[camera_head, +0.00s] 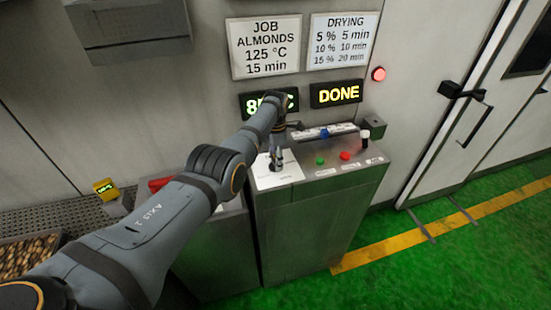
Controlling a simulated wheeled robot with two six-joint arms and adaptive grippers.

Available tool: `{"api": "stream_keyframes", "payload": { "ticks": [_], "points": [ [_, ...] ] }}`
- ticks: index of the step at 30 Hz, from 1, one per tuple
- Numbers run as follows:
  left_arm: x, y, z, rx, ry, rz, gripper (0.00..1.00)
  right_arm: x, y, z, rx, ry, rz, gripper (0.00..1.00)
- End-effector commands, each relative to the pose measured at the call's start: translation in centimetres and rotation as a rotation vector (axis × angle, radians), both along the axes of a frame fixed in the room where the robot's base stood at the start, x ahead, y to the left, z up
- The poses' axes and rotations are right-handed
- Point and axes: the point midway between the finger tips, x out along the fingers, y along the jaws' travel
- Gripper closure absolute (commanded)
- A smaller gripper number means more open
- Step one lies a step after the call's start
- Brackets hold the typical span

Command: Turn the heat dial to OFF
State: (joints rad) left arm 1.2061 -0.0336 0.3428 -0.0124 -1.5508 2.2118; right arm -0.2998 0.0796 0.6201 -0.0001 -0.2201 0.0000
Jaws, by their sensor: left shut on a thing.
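The heat dial's white plate (284,177) is on the left part of the metal control console's top. My left gripper (276,160) reaches down over this plate, shut on the dial knob. The gripper covers most of the knob, so I cannot read its pointer or which mark it faces. My left arm comes in from the lower left and partly covers the temperature display (290,101), which reads 8 something with a C. My right gripper is not in view.
Right of the dial are a green button (320,161), a red button (345,156) and a white-topped lever (365,137). A display (337,94) reads DONE. A red lamp (379,74) is lit. A tray of almonds (28,262) lies at left. The green floor at right is clear.

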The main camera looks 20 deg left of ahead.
Motion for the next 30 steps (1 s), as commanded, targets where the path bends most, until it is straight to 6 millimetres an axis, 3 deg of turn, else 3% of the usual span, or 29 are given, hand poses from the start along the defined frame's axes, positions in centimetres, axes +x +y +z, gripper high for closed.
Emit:
{"api": "stream_keyframes", "payload": {
  "ticks": [1, 6, 17, 20, 30],
  "points": [
    [0.3, 0.0, 0.4, 0.000, -0.012, 0.003, 0.42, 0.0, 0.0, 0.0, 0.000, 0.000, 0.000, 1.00],
    [0.2, 0.0, 0.3, 0.000, -0.009, 0.002, 0.21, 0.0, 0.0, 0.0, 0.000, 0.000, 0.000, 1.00],
    [0.1, 0.0, 0.5, 0.000, -0.005, 0.000, 0.21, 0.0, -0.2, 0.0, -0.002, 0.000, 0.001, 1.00],
    [0.2, 0.0, 1.7, 0.000, -0.006, 0.000, 0.21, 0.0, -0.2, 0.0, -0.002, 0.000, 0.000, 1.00],
    [0.2, 0.0, 9.8, 0.000, -0.009, 0.001, 0.21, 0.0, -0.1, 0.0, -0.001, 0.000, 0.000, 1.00]
  ]
}}
